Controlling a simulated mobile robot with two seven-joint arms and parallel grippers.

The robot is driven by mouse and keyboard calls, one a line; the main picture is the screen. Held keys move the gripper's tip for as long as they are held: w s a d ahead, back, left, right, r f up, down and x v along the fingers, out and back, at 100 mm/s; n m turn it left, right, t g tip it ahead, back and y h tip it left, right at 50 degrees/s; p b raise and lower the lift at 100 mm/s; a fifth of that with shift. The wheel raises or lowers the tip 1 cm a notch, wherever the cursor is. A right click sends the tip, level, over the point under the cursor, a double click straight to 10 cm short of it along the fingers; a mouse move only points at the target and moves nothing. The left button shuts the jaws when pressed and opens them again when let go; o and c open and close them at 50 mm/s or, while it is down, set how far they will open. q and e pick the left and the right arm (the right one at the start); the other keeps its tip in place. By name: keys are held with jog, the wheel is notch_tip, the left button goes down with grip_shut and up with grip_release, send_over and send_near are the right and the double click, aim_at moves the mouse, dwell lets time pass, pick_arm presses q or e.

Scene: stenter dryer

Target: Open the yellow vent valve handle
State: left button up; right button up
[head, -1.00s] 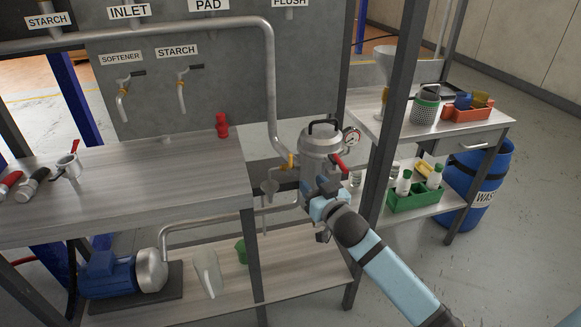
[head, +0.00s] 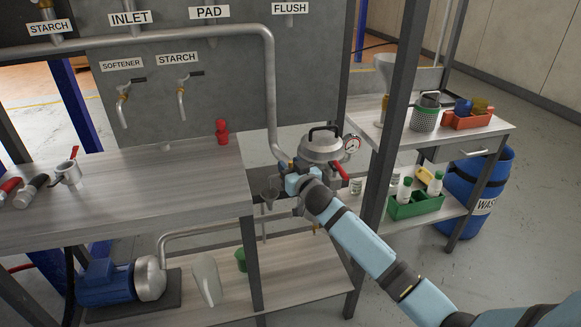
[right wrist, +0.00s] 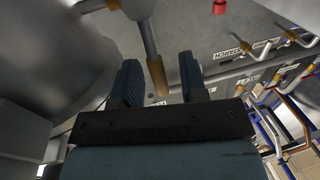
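The steel pot (head: 322,148) with a black top handle and a gauge stands behind the bench. My right gripper (head: 289,182) is at its lower left side and hides most of the vent valve there. In the right wrist view, a grey rod with a brownish-yellow end (right wrist: 157,78), seemingly the vent valve handle, lies between the two fingers of my right gripper (right wrist: 161,84). Gaps show on both sides of it, so the gripper is open around it, not clamped. My left gripper is not in view.
A red lever (head: 341,172) is on the pot's right side. A dark upright post (head: 391,130) stands right of the pot.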

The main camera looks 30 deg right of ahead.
grip_shut()
jog(key=shift+a+r, duration=0.1)
jog(key=shift+a, duration=0.05)
jog(key=a+n+p, duration=0.1)
jog(key=n+p, duration=0.1)
jog(key=n, duration=0.1)
jog(key=a+f+n+g+h+p, duration=0.1)
jog(key=a+n+p, duration=0.1)
jog(key=n, duration=0.1)
jog(key=w+a+f+n+g+p, duration=0.1)
jog(key=n+p, duration=0.2)
jog(key=shift+a+f+n, duration=0.25)
jog(key=shift+n, duration=0.15)
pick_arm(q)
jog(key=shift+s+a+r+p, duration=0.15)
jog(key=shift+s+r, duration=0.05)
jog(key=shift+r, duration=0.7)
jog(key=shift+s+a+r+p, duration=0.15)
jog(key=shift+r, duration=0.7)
pick_arm(e)
jog(key=shift+w+a+f+n+h, duration=0.1)
jog(key=shift+a+f+n+h, duration=0.15)
jog(key=shift+f+n, duration=0.35)
jog(key=shift+w+a+f+n+h, duration=0.15)
jog(key=shift+f+n+h, duration=0.15)
jog(key=shift+n, duration=0.6)
jog(key=shift+s, duration=0.1)
